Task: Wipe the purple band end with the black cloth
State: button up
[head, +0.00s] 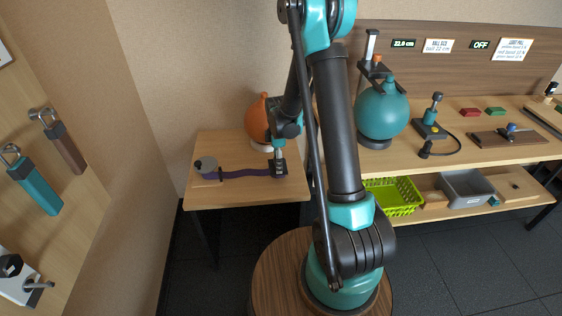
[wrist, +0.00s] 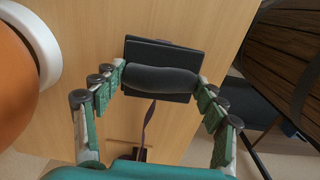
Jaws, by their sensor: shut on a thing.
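The purple band (head: 235,174) lies along the small wooden table, from a grey round piece (head: 206,165) at its left to the black cloth (head: 279,171) at its right. The band also shows in the wrist view (wrist: 149,119) as a thin strip running to the cloth's edge. My gripper (head: 279,158) points down over the table's right part. In the wrist view my gripper (wrist: 161,77) is shut on the cloth's thick black roll, above a flat black square (wrist: 145,50). The band's right end is hidden under or behind the black square; I cannot tell if they touch.
An orange ball (head: 257,119) on a white ring stands close behind my gripper. The small table's front edge (head: 240,206) is near. To the right, a long bench holds a teal ball (head: 382,108) and a black hand pump (head: 431,127). A green basket (head: 394,195) sits below.

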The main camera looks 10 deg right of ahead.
jog(key=shift+a, duration=0.25)
jog(key=shift+r, duration=2.95)
jog(key=shift+d, duration=0.15)
